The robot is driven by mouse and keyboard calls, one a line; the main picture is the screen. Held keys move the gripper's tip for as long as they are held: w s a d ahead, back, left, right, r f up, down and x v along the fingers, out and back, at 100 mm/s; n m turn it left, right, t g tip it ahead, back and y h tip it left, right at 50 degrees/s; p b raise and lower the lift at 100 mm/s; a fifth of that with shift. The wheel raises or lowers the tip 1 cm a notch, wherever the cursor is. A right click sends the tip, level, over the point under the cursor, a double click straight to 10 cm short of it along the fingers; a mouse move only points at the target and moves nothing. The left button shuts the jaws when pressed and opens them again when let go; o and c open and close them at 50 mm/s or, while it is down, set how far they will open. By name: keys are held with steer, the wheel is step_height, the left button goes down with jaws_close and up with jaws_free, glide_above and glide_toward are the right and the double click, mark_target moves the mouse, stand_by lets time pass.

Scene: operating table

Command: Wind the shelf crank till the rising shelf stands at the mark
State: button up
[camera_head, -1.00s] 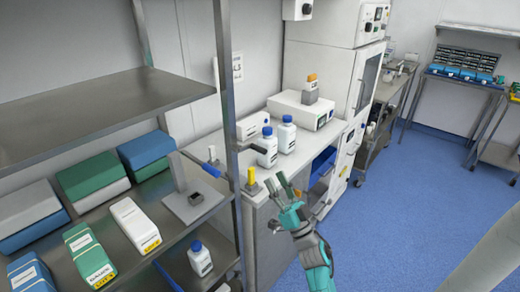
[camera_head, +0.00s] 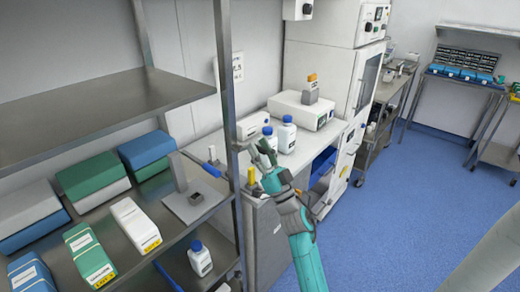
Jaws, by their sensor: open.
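My gripper (camera_head: 263,153) is open and empty, at the end of my teal arm. It is to the right of the shelf post, overlapping the yellow-topped piece and the bench edge in the picture. A grey bracket (camera_head: 193,203) with an upright plate and a dark square stands on the middle shelf (camera_head: 165,233). A blue-handled lever (camera_head: 209,170), possibly the crank, shows behind that bracket, left of the post and apart from my gripper. Another blue handle (camera_head: 168,277) shows low at the shelf's front. I cannot tell which shelf rises, nor make out a mark.
A metal shelf post (camera_head: 228,110) stands between the shelf goods and my gripper. White bottles with blue caps (camera_head: 287,135) stand on the bench behind my gripper. Several boxes (camera_head: 90,185) fill the shelf at left. The blue floor (camera_head: 410,210) at right is clear.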

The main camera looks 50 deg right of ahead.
jaws_close()
steer(key=shift+n+y, duration=0.5)
steer(key=n+y, duration=0.3)
steer(key=r+n+y, duration=0.1)
steer(key=n+y, duration=0.2)
steer(key=r+n+y, duration=0.1)
steer(key=n+y, duration=0.2)
steer(key=n, duration=0.1)
steer(key=shift+g+y, duration=0.4)
steer(key=n+g+y, duration=0.1)
steer(key=n+y, duration=0.1)
steer(key=n+g+y, duration=0.1)
steer(key=n, duration=0.2)
steer(key=r+n+g+y, duration=0.1)
steer(key=n+y, duration=0.1)
steer(key=shift+a+r+n+g+y, duration=0.1)
steer(key=shift+a+n+g+y, duration=0.2)
steer(key=shift+g, duration=0.1)
steer(key=shift+a+r+n+g+y, duration=0.25)
steer(key=shift+a+n+g+y, duration=0.15)
steer(key=shift+n+g, duration=1.05)
steer(key=shift+a+r+n+g+y, duration=0.35)
steer(key=shift+n+g, duration=0.6)
steer(key=shift+n, duration=0.95)
steer(key=shift+a+r+n+g+y, duration=0.2)
steer(key=shift+a+n+g+y, duration=0.2)
steer(key=shift+n+g, duration=1.05)
steer(key=shift+a+n+t, duration=0.1)
steer(key=shift+n+t, duration=0.15)
steer(key=shift+n, duration=0.05)
